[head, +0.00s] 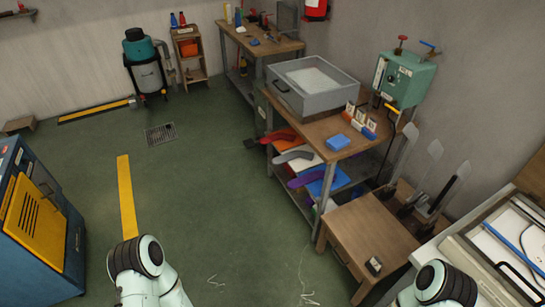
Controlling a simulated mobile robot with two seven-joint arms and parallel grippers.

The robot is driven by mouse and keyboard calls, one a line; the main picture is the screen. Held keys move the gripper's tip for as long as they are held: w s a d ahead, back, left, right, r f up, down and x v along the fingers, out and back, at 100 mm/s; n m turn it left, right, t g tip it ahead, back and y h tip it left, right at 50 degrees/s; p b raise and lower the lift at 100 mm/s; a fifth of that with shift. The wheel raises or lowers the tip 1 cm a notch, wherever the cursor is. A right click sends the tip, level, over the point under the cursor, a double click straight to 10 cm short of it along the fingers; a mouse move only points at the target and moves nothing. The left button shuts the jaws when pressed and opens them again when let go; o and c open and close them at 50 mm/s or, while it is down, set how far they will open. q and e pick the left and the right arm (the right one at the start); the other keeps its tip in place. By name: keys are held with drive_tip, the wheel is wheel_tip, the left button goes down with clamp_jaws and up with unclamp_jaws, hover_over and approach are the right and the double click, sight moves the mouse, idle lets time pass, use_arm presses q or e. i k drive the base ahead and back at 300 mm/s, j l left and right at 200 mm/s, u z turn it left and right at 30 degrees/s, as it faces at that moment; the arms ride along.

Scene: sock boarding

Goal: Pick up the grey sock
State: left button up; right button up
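The grey sock (293,157) lies on the shelf under the wooden workbench. Its end sticks out past the shelf's front edge, between an orange sock (280,135) above it in the picture and a purple sock (304,180) below it. The rest of the grey sock lies back under the bench top. My left and right arms show only as pale rounded links at the bottom edge, well short of the bench. Neither gripper is in view.
The wooden workbench (313,130) carries a grey box (310,98) and a blue block (338,142). A lower wooden table (365,235) stands nearer, at its right. A blue and yellow machine (40,215) stands at the left. The green floor (200,190) between is mostly clear.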

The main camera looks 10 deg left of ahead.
sight(291, 156)
drive_tip(key=i+j+z, duration=0.25)
drive_tip(key=i+j, duration=2.05)
drive_tip(key=j, duration=0.15)
